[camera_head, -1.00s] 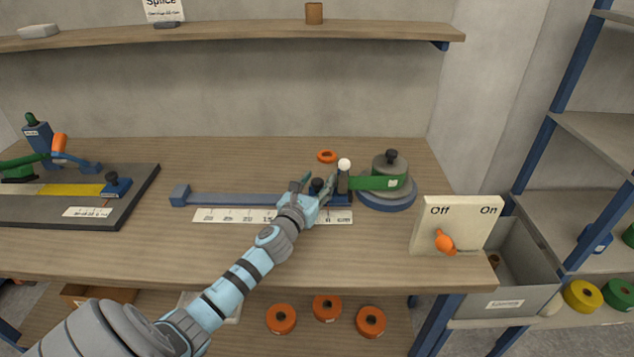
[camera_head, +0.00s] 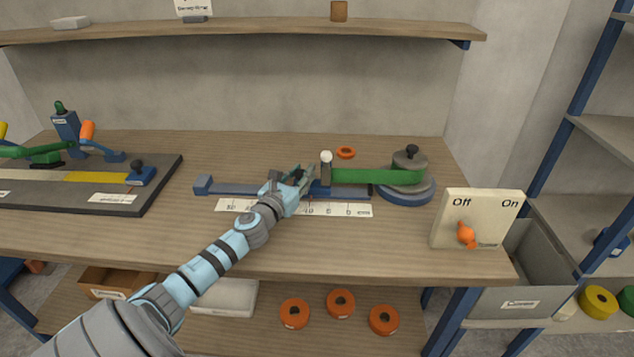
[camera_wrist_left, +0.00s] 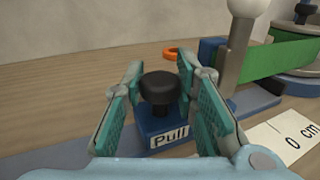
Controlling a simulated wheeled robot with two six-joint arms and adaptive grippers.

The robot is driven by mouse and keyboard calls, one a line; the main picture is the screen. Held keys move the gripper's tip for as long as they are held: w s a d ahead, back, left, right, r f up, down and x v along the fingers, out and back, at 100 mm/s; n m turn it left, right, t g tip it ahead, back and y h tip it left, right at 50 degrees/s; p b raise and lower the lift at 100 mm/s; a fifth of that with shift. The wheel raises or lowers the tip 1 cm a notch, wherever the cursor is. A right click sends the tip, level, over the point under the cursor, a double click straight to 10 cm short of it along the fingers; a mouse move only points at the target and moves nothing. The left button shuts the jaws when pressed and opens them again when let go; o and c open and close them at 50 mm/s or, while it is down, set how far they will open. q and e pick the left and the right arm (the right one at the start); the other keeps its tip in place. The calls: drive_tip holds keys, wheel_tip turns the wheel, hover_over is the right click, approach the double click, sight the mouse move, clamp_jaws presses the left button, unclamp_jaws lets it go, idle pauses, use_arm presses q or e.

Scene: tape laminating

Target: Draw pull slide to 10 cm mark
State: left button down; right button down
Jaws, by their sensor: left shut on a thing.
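The pull slide is a blue block with a black knob, labelled "Pull" in the left wrist view (camera_wrist_left: 165,125). My left gripper (camera_head: 300,177) is shut around it, with one teal-padded finger on each side of the knob (camera_wrist_left: 160,90). The slide sits on a blue rail (camera_head: 232,189). A white-topped post (camera_head: 326,170) stands just right of the gripper, with green tape (camera_head: 365,176) running from it to the roll (camera_head: 408,170). The ruler strip (camera_head: 340,209) lies in front of the rail; "0 cm" is readable in the wrist view. My arm hides part of the ruler.
A switch box (camera_head: 478,220) with an orange knob stands at the front right. An orange ring (camera_head: 346,152) lies behind the rail. A dark laminating board (camera_head: 100,205) is at the left. The table between board and rail is clear.

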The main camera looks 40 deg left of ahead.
use_arm(q)
drive_tip(key=shift+s+a, duration=0.1)
drive_tip(key=shift+a, duration=0.05)
drive_tip(key=c, duration=1.3)
unclamp_jaws()
drive_tip(key=v, duration=1.2)
